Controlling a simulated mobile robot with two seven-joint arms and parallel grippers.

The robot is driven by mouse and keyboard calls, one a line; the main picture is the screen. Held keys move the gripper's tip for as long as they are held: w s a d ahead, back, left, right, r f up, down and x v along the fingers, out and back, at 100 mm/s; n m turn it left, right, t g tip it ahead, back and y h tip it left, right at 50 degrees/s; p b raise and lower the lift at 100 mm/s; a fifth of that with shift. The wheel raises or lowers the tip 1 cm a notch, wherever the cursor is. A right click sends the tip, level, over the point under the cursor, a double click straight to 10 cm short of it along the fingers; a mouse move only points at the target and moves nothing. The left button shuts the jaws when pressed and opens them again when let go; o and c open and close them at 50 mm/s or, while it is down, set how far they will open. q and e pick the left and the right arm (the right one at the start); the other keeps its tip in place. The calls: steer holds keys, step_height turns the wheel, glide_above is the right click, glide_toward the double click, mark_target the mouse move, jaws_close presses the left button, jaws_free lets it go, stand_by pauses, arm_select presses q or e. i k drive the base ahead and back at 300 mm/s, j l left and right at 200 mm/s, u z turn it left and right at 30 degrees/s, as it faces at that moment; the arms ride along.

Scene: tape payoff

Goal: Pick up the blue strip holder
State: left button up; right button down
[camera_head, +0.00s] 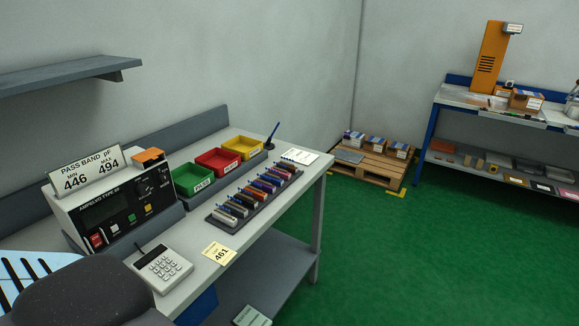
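A dark rack (218,219) on the workbench holds a row of several small strip holders in different colours. A bluish holder (265,186) sits near the middle of the row, between others packed close on both sides. The holders are small here, so I cannot be sure of each one's exact shade. Neither of my grippers shows in this view, and nothing touches the rack.
A tester (110,207) with a pass-band sign, a keypad (162,269) and a yellow card (219,253) lie left and front of the rack. Green (194,178), red (218,161) and yellow (242,146) bins stand behind it. Green floor is open to the right.

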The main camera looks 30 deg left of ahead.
mark_target(275, 180)
steer(key=i+u, duration=0.25)
steer(key=i, duration=0.15)
steer(key=i+l+u, duration=0.2)
steer(key=i, duration=0.15)
steer(key=i+l+u, duration=0.25)
steer(key=i, duration=0.15)
steer(key=i+l+u, duration=0.7)
steer(key=u, duration=0.15)
steer(key=i+l+u, duration=0.4)
steer(key=l, duration=0.2)
